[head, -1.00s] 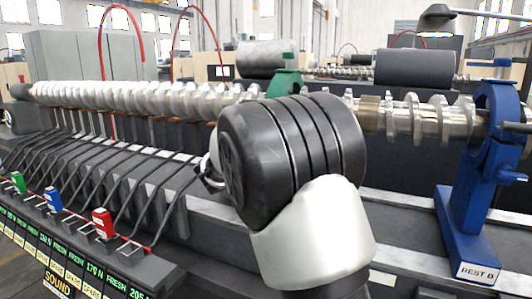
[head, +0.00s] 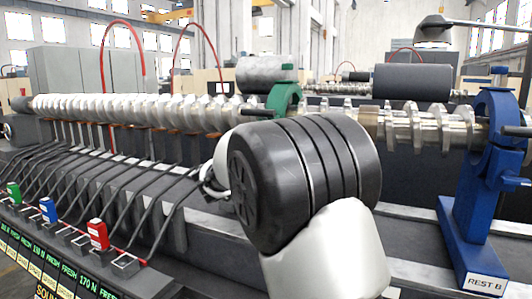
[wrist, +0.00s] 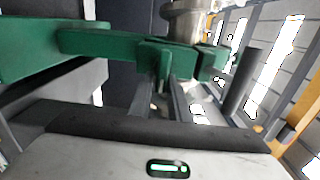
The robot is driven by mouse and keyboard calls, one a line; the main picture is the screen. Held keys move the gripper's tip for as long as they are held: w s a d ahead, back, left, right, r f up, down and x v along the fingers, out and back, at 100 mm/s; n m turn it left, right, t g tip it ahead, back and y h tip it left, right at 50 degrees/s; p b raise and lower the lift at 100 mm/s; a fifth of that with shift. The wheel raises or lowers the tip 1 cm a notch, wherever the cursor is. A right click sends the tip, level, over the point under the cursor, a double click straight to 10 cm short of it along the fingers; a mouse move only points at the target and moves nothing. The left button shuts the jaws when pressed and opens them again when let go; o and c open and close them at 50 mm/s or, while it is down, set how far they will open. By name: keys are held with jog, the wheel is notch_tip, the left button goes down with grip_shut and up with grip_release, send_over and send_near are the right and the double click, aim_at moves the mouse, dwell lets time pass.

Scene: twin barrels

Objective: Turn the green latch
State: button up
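The green clamp (head: 285,98) stands around the shaft (head: 150,107) near its middle in the head view, with its lower part behind my arm. In the wrist view, a long green bar (wrist: 100,42) and green blocks (wrist: 212,62) lie close ahead, below a metal part of the shaft (wrist: 185,20). My gripper (wrist: 163,88) is at the middle green block (wrist: 165,53), which partly covers its fingertips. A narrow gap shows between the fingers, and I cannot tell whether they touch the green part. My gripper is hidden behind my arm in the head view.
A blue stand (head: 480,190) marked REST B holds the shaft at the right. Several bent black rods (head: 110,185) run along the left front, above green, blue and red blocks (head: 98,234). A dark rod (wrist: 245,82) stands right of my fingers in the wrist view.

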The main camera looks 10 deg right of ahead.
jog(key=shift+o, duration=1.3)
jog(key=shift+s+a, duration=0.1)
jog(key=p+v, duration=0.2)
jog(key=v, duration=1.5)
jog(key=shift+r, duration=0.15)
